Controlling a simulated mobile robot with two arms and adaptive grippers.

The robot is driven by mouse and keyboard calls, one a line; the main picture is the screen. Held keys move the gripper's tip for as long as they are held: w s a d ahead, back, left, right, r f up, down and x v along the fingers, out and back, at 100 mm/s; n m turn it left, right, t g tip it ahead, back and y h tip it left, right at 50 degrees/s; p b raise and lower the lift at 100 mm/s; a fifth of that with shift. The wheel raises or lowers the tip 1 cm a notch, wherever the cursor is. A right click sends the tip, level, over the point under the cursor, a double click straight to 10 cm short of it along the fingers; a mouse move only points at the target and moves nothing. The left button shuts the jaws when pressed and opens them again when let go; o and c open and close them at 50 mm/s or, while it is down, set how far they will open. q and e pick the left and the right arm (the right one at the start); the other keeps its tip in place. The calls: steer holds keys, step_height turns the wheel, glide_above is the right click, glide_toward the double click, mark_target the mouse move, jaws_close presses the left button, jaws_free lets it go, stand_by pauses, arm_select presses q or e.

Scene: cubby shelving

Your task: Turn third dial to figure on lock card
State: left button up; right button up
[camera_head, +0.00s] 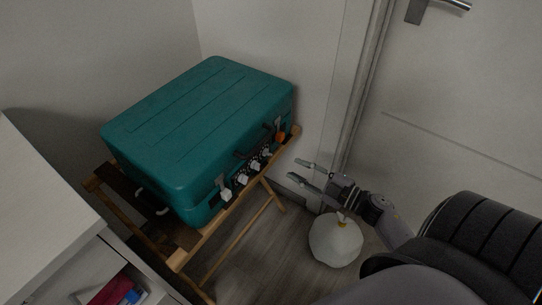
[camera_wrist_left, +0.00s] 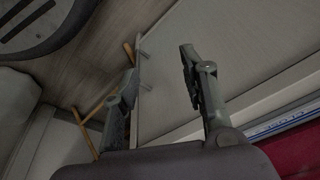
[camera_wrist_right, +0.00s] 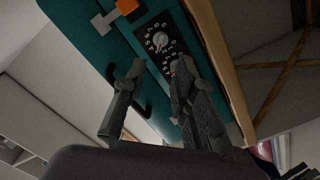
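A teal suitcase (camera_head: 200,125) lies on a wooden folding rack. Its front side carries a row of small pale dials (camera_head: 255,166) between two latches. The right wrist view shows one numbered dial (camera_wrist_right: 158,40) on a black plate and another dial (camera_wrist_right: 178,65) partly hidden by a finger. My right gripper (camera_head: 301,168) is open and empty, to the right of the suitcase front and apart from it in the head view. My left gripper (camera_wrist_left: 160,65) is open and empty, away from the suitcase; it is outside the head view. I cannot make out a lock card.
The wooden rack (camera_head: 212,235) stands under the suitcase. A white cabinet (camera_head: 45,190) with an open drawer is at the left. A round whitish object (camera_head: 336,242) sits on the floor below my right gripper. A door (camera_head: 460,100) is at the right.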

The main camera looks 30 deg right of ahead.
mark_target(270, 155)
steer(key=x, duration=0.9)
steer(key=shift+w+b, duration=0.1)
steer(key=shift+b, duration=0.2)
arm_select(q)
step_height(270, 155, up, 3)
steer(key=shift+w+f, duration=0.15)
steer(key=shift+f, duration=0.05)
arm_select(e)
steer(key=shift+w+a, duration=0.15)
steer(key=shift+w, duration=0.2)
arm_select(q)
steer(key=shift+f, duration=0.1)
arm_select(e)
jaws_close()
